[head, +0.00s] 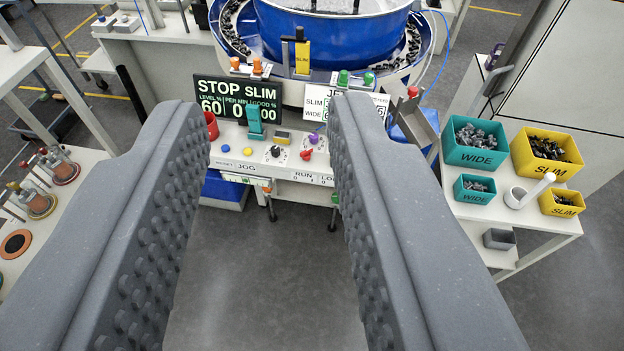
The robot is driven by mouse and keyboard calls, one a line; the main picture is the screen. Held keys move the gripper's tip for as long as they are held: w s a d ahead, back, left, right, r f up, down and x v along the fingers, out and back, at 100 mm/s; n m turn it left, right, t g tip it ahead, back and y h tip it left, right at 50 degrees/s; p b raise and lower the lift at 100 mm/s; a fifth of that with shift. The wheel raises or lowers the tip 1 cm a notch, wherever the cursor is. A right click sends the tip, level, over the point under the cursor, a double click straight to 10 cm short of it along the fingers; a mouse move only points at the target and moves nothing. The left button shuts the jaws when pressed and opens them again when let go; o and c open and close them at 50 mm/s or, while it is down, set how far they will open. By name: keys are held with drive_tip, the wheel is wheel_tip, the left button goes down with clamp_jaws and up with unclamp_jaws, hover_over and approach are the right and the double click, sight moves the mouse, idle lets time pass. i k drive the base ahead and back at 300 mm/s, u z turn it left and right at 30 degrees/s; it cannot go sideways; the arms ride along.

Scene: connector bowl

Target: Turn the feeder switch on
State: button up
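The control panel (262,158) of the feeder stands ahead, seen between my fingers. A red knob (307,155) sits above a label (303,175) reading RUN 0 1. It looks like the feeder switch, but its exact setting is too small to read. A black rotary knob (275,152) is to its left and a purple knob (314,139) is above it. The dark display (238,98) reads STOP SLIM, with 60 and 0 below. My gripper (268,112) is open and empty, its two grey fingers wide apart, apparently short of the panel. The right finger hides the panel's right part.
The blue bowl (335,38) stands behind the panel. A teal lever (255,121) sticks up from the panel. Teal bins (475,157) and yellow bins (521,157) sit on a right table. A left table (75,165) holds round fixtures. The floor between is clear.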

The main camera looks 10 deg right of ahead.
sight(306, 155)
drive_tip(key=u, duration=0.3)
drive_tip(key=k, duration=0.2)
drive_tip(key=z, duration=1.1)
drive_tip(key=i, duration=1.95)
drive_tip(key=u, duration=0.45)
